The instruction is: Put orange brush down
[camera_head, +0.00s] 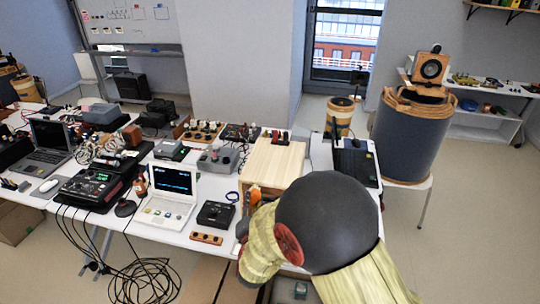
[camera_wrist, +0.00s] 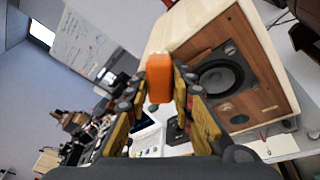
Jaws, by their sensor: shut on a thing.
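The orange brush (camera_wrist: 160,78) stands up between the two fingertips of my gripper (camera_wrist: 157,92) in the wrist view. My gripper is shut on it. In the head view a small orange part of the brush (camera_head: 255,195) shows just above my gripper, in front of the wooden speaker box (camera_head: 275,160). My arm hides most of the gripper and the brush's lower part there. In the wrist view the speaker box (camera_wrist: 262,95) stands close on the right, its round cone facing me. I cannot tell whether the brush touches it.
The white table (camera_head: 172,236) is crowded. A white laptop (camera_head: 170,185), a small black box (camera_head: 215,214) and a wooden strip with knobs (camera_head: 206,238) lie left of my gripper. A dark laptop (camera_head: 355,160) is right of the speaker box. Cables (camera_head: 140,280) hang off the front edge.

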